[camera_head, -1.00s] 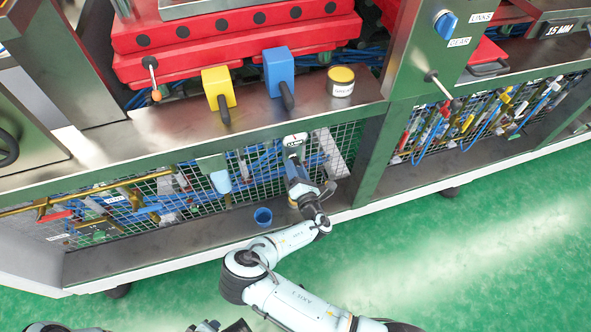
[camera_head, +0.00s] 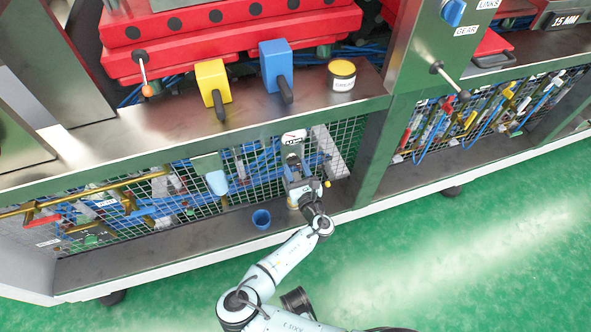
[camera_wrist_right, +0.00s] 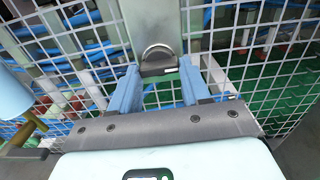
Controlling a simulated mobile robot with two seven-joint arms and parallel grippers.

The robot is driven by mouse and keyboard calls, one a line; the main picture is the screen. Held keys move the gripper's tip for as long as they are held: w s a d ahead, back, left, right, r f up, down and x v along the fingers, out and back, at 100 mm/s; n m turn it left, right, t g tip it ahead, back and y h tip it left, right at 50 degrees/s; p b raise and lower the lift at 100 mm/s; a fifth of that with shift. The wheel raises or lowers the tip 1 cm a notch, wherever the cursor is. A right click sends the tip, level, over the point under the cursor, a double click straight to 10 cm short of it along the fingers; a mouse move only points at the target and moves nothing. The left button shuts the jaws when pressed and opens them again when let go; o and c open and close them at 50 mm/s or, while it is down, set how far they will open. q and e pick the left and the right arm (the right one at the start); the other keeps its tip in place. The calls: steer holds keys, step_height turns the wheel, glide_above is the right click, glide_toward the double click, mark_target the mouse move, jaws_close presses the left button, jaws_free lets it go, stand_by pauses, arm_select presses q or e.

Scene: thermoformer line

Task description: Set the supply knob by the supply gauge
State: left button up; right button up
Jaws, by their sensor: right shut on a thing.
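The supply gauge (camera_head: 293,137) is a small white dial at the top of a grey post on the mesh front. Its reading is too small to make out. My right gripper (camera_head: 295,168) is just below it in the head view. In the right wrist view its two blue fingers (camera_wrist_right: 158,85) stand either side of a rounded metal supply knob (camera_wrist_right: 158,56) with a dark base, and are shut on it. The gripper hides the knob in the head view. The gauge face is not in the wrist view. My left gripper is not in view.
A blue cup (camera_head: 261,218) stands on the lower ledge, left of my right wrist. A light blue part (camera_head: 217,183) hangs on the mesh further left.

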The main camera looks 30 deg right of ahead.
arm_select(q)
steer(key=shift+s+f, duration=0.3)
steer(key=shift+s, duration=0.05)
arm_select(e)
steer(key=shift+n, duration=0.4)
steer(key=o, duration=1.1)
steer(key=shift+s, duration=0.1)
steer(key=shift+c, duration=0.2)
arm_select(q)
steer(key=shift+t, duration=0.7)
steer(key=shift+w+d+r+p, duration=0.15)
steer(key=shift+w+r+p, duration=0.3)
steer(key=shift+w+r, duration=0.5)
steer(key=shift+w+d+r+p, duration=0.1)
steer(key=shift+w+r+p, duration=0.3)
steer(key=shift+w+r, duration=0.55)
arm_select(e)
steer(key=v, duration=1.3)
steer(key=shift+s, duration=0.2)
